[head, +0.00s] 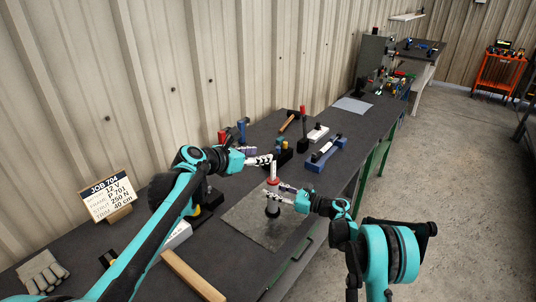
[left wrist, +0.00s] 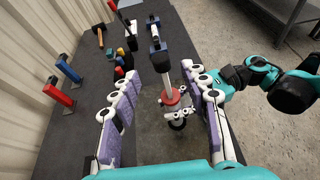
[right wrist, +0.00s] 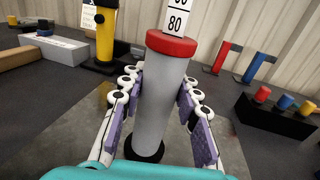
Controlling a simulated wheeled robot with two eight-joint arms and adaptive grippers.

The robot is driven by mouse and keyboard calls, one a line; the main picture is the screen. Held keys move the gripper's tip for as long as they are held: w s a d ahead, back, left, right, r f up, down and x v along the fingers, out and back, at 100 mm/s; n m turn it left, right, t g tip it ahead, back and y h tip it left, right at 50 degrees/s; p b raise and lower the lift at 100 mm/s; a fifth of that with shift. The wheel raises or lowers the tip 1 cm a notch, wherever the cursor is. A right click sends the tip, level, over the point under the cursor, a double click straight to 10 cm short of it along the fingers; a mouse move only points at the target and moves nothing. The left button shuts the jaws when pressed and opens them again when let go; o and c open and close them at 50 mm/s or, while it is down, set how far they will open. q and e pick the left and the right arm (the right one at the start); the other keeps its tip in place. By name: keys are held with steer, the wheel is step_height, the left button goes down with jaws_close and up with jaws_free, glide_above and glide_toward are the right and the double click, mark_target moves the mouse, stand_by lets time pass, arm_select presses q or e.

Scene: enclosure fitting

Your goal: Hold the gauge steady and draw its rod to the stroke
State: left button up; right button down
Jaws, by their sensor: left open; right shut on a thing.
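The gauge is an upright grey cylinder (right wrist: 160,108) with a red collar (right wrist: 171,43) and a dark foot, standing on a grey mat. A white rod marked 60 and 80 (right wrist: 177,17) rises from the collar; its top is out of the right wrist view. My right gripper (head: 280,193) is shut on the grey body below the collar. My left gripper (left wrist: 164,82) is open, higher up. In the left wrist view, its fingers are on either side of the rod (left wrist: 168,80), with gaps. The red collar also shows in the head view (head: 273,181).
A hammer (head: 289,121), a job sign (head: 107,197), a wooden bar (head: 193,276) and gloves (head: 42,273) lie around the bench. The grey mat (head: 240,222) is otherwise bare.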

arm_select(q)
steer(key=shift+v, duration=1.9)
steer(key=shift+f, duration=0.1)
arm_select(e)
steer(key=c, duration=1)
jaws_free()
